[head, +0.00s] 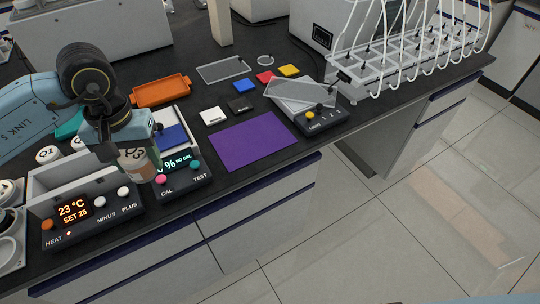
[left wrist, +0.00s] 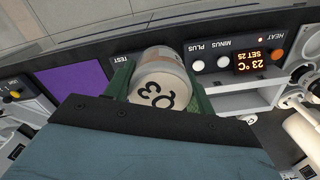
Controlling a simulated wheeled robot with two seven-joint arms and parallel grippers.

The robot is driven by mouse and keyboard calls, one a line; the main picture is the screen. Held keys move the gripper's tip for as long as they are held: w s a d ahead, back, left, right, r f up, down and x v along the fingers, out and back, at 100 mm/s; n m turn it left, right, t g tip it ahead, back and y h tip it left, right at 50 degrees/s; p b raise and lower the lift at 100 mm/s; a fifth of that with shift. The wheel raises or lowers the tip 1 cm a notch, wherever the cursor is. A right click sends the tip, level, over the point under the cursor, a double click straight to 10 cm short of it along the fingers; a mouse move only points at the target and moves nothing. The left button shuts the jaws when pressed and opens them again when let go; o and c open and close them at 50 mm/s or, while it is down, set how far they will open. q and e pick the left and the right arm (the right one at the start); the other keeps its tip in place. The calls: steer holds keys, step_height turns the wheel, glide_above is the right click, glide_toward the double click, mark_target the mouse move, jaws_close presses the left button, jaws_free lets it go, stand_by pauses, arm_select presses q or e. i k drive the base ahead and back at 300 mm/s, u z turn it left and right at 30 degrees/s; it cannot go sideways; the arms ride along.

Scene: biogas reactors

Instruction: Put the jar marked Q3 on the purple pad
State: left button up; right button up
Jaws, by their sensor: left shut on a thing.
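My left gripper (head: 128,143) is shut on the jar marked Q3 (head: 138,163), which has a white lid and a brownish body. In the left wrist view, the jar's lid with the Q3 mark (left wrist: 155,91) shows between the green fingers of the left gripper (left wrist: 158,92). In the head view the jar is held in front of the gap between the heater box and the meter. The purple pad (head: 254,139) lies flat and empty on the dark bench, to the right of the jar. It also shows at the left of the wrist view (left wrist: 32,90). My right gripper is not in view.
An orange tray (head: 161,91), small coloured tiles and a light box (head: 316,117) surround the pad's far side.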

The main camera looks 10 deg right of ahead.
mark_target(252, 138)
steer(key=z, duration=0.35)
steer(key=k, duration=0.85)
steer(key=z, duration=1.15)
steer(key=i, duration=1)
steer(key=u, duration=0.6)
steer(key=i, duration=0.6)
steer(key=u, duration=0.6)
